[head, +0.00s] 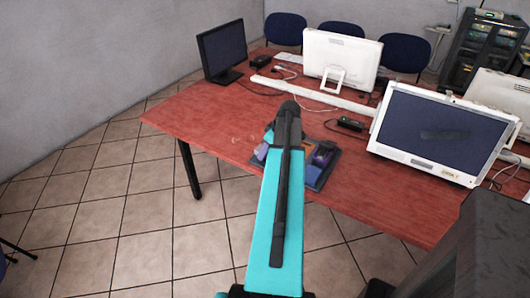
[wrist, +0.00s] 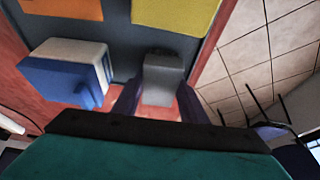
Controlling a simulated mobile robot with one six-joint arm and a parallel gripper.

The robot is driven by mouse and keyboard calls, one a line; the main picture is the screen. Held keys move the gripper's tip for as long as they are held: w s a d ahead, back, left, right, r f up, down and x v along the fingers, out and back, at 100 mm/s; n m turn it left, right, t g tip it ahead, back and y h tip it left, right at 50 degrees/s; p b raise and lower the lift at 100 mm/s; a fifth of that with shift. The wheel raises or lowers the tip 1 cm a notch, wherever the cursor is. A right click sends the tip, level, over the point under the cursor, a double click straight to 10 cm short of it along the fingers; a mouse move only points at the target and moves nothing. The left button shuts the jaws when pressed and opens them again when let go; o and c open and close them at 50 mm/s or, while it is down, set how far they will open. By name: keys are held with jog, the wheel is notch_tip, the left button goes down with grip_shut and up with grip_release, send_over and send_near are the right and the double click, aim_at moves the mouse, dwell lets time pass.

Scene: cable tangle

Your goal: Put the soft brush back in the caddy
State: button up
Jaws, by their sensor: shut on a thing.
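In the wrist view my gripper (wrist: 158,105) has its two dark purplish fingers on either side of a grey block (wrist: 163,78) and is shut on it. The block's lower part is hidden, and I cannot tell from its shape whether it is the soft brush. A dark tray or mat (wrist: 112,38) with an orange pad (wrist: 62,8) and a yellow pad (wrist: 175,15) lies beyond it. A blue and white block (wrist: 65,75) is left of the gripper. In the head view my arm hides the gripper and part of the dark tray (head: 313,184). I cannot make out which thing is the caddy.
The red table (head: 205,125) has free room left of the tray. A purple and dark item (head: 322,154) is on the tray's right. A black adapter (head: 351,124), a white monitor (head: 435,133) and cables lie to the right and behind. The table's front edge is close.

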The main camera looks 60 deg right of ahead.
jog(key=shift+f, duration=0.2)
jog(key=o, duration=1)
jog(key=shift+r, duration=0.15)
jog(key=b+v, duration=0.1)
jog(key=v, duration=1.1)
jog(key=shift+b, duration=0.3)
dwell(0.3)
